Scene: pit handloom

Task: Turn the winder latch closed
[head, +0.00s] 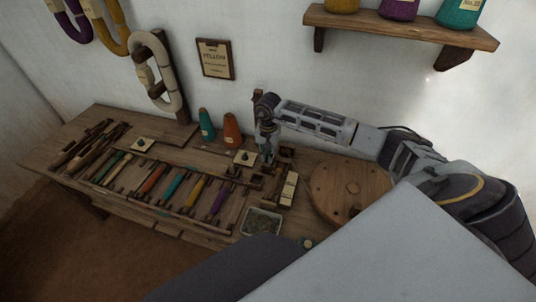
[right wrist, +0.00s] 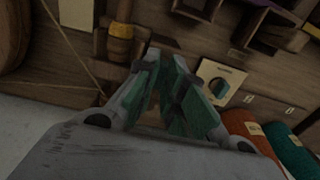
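A cream plate with a dark teal turning knob (head: 245,157) lies on the bench; it also shows in the right wrist view (right wrist: 217,88), and I take it to be the winder latch. My right gripper (head: 267,152) points down just to the right of this plate. In the right wrist view its fingers (right wrist: 166,66) come close together with only a narrow gap and nothing visible between them. They are apart from the knob, which lies to their right there. My left gripper is not in view.
An orange cone (head: 232,130) and a teal cone (head: 206,124) stand behind the plate. A rack of coloured bobbins (head: 174,188) lies to the left. A round wooden disc (head: 340,186) is to the right, with a small tray (head: 261,222) in front.

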